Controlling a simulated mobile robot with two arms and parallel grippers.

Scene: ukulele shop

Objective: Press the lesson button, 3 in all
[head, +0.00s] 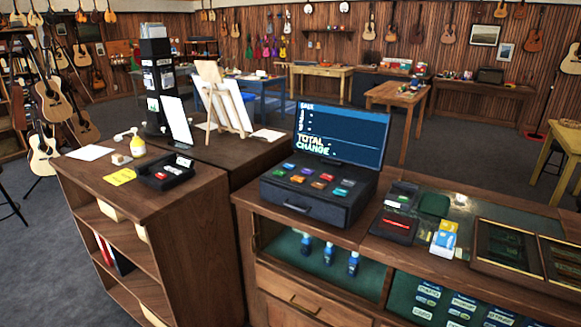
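A black cash register (312,208) stands on the wooden counter, with several coloured buttons (319,185) in two rows on its sloped top. The button labels are too small to read, so I cannot tell which one is the lesson button. The register's screen (343,133) stands upright behind the buttons. Neither of my grippers is in the head view, and nothing covers the buttons.
A card terminal (395,227) and small cards (443,238) lie right of the register on the counter (370,247). A lower wooden shelf unit (190,215) at the left holds a black tray (165,171) and a yellow note (119,177). Blue bottles (329,253) stand under the counter top.

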